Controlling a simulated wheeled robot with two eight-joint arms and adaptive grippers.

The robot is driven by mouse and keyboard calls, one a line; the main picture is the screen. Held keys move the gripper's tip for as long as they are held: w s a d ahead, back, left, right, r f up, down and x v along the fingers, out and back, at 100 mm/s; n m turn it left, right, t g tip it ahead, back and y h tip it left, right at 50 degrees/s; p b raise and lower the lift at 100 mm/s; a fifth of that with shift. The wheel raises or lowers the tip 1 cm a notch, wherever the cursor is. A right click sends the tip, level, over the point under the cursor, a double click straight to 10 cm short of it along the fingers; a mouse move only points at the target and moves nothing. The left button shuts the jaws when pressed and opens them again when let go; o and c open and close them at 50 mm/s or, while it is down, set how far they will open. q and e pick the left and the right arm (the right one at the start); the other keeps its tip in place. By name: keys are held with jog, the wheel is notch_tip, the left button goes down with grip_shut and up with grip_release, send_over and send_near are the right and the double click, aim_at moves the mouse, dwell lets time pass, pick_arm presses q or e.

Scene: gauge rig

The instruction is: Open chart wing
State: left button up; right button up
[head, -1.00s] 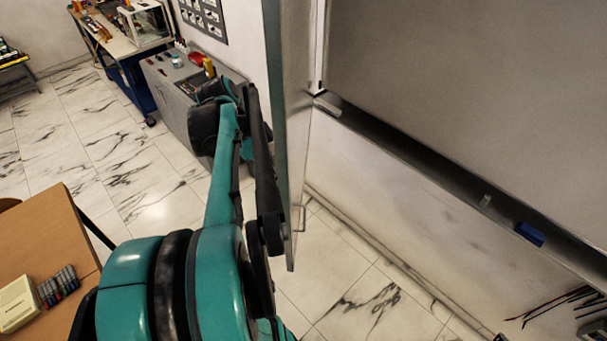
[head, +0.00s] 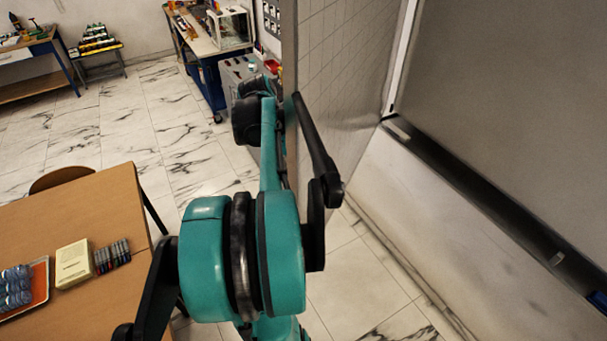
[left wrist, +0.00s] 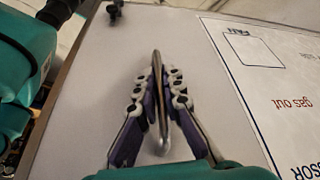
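The chart wing (head: 345,70) is a tall panel hinged beside the grey board. In the head view it stands out from the wall, its gridded face towards the board. The left wrist view shows its other face (left wrist: 90,75), whitish, with a printed chart (left wrist: 270,80) reading "gas out". A thin metal loop handle (left wrist: 162,130) stands out from that face. My left gripper (left wrist: 158,82) has its fingers closed in on both sides of the handle. In the head view the wing hides this gripper. My right gripper is in neither view.
The grey board (head: 510,110) has a ledge (head: 460,180) below it on the right. A brown table (head: 100,205) with a cream box (head: 73,263) and markers is at left. A workbench (head: 205,45) stands beyond the wing. Tiled floor (head: 110,110) is clear between them.

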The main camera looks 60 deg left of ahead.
pick_arm(q)
jog(key=o, duration=0.4)
jog(key=shift+o, duration=0.2)
jog(key=shift+r, duration=0.1)
jog(key=v, duration=1.2)
jog(key=shift+w+d, duration=0.1)
grip_shut()
